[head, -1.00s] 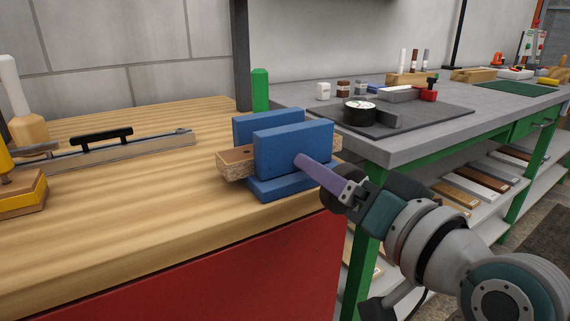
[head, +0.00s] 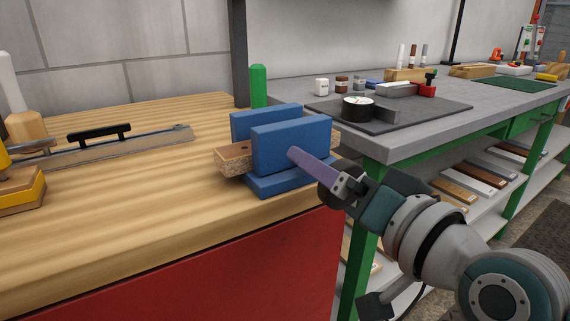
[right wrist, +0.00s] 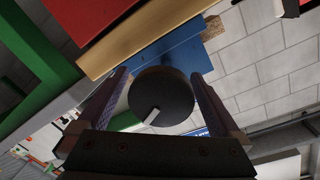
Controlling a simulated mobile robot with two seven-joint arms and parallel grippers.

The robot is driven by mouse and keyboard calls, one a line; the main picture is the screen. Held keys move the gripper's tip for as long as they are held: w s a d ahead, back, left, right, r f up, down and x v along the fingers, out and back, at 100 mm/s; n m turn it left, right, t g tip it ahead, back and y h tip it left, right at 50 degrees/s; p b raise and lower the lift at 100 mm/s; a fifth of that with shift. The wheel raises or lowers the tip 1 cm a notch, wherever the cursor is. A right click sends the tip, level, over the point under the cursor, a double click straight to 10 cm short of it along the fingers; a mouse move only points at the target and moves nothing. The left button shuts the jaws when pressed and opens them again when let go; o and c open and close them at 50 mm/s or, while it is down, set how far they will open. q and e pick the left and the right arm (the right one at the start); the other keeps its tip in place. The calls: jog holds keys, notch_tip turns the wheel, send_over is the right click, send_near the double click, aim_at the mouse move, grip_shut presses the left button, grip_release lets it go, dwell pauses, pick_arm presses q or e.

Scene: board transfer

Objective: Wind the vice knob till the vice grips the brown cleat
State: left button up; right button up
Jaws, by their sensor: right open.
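The blue vice (head: 290,143) stands at the right end of the wooden bench. The brown cleat (head: 232,158) lies between its two jaws, its end sticking out to the left; whether both jaws touch it, I cannot tell. The round black vice knob (right wrist: 165,92) shows in the right wrist view, with a pale bar on its face. My right gripper (right wrist: 158,84) is open, one purple finger on each side of the knob, with a gap to each. In the head view one finger (head: 313,165) reaches along the front jaw. My left gripper is out of view.
A long metal tool with a black handle (head: 98,133) lies on the bench (head: 130,215), left of the vice. A green post (head: 258,86) stands behind the vice. A grey table (head: 420,137) with a dark mat and gauge is at the right.

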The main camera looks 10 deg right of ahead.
jog(key=p+v, duration=0.1)
jog(key=v, duration=0.9)
jog(key=shift+p, duration=0.3)
jog(key=s+a+r+n+g+p, duration=0.35)
jog(key=s+r+g+p, duration=0.25)
jog(key=p, duration=0.6)
jog(key=s+d+r+n+g+h+p, duration=0.3)
jog(key=s+d+r+g+h+p, duration=0.3)
jog(key=s+r+p, duration=0.45)
notch_tip(320, 180, up, 33)
jog(key=s+g+y+p, duration=0.1)
jog(key=p, duration=3.4)
jog(key=shift+p, duration=0.4)
